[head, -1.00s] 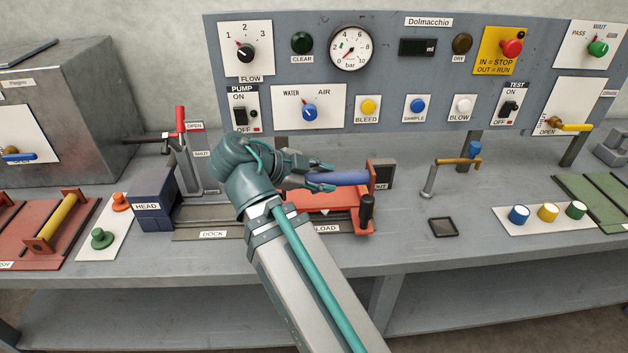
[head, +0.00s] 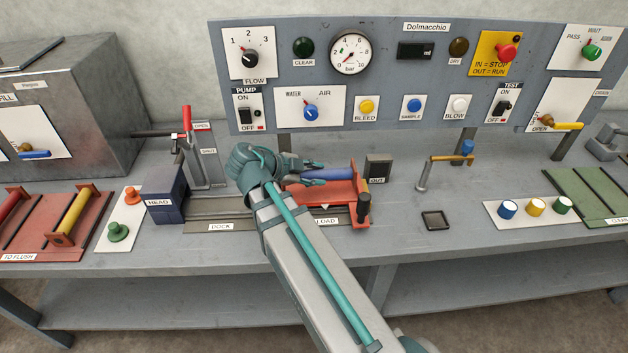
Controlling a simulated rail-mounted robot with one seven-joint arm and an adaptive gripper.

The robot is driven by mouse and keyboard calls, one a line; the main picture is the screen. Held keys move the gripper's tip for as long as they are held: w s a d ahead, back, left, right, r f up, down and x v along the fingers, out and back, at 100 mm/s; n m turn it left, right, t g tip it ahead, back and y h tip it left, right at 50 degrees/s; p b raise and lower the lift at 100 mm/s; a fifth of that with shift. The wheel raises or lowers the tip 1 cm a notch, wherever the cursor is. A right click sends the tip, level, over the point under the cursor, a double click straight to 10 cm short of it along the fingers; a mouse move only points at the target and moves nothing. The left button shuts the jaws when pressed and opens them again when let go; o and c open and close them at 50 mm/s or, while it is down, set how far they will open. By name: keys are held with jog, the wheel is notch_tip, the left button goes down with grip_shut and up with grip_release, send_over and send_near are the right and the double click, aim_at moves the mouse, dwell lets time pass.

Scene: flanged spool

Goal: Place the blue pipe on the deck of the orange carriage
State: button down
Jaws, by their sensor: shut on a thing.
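The blue pipe (head: 338,174) lies level along the orange carriage (head: 342,193), low over its deck between the end plates. I cannot tell whether it touches the deck, because my gripper and the carriage's edge hide its underside. My gripper (head: 316,173) reaches in from the left and is shut on the pipe. The pipe's left end is hidden behind my gripper. The carriage stands at the LOAD label on the rail, with a black knob (head: 364,204) at its right front.
The dark blue HEAD block (head: 165,196) stands left on the rail. A dark OUT block (head: 379,169) stands right behind the carriage. A red-handled lever (head: 188,125) is behind left. A red rack (head: 60,226) holds other flanged spools. Bench right of the carriage has a brass-handled tap (head: 437,170).

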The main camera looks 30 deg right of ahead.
jog(key=shift+w+d+f, duration=0.25)
jog(key=shift+w+f, duration=0.55)
jog(key=shift+f, duration=0.05)
jog(key=shift+f+p, duration=0.35)
jog(key=shift+f, duration=1.2)
jog(key=shift+f, duration=0.15)
jog(key=c, duration=0.8)
grip_release()
jog(key=shift+o, duration=0.2)
jog(key=shift+r, duration=0.2)
jog(key=shift+a, duration=0.3)
jog(key=b+v, duration=0.2)
jog(key=v, duration=0.9)
jog(key=shift+a+r+b, duration=0.15)
jog(key=shift+a+b, duration=0.05)
jog(key=shift+b, duration=0.15)
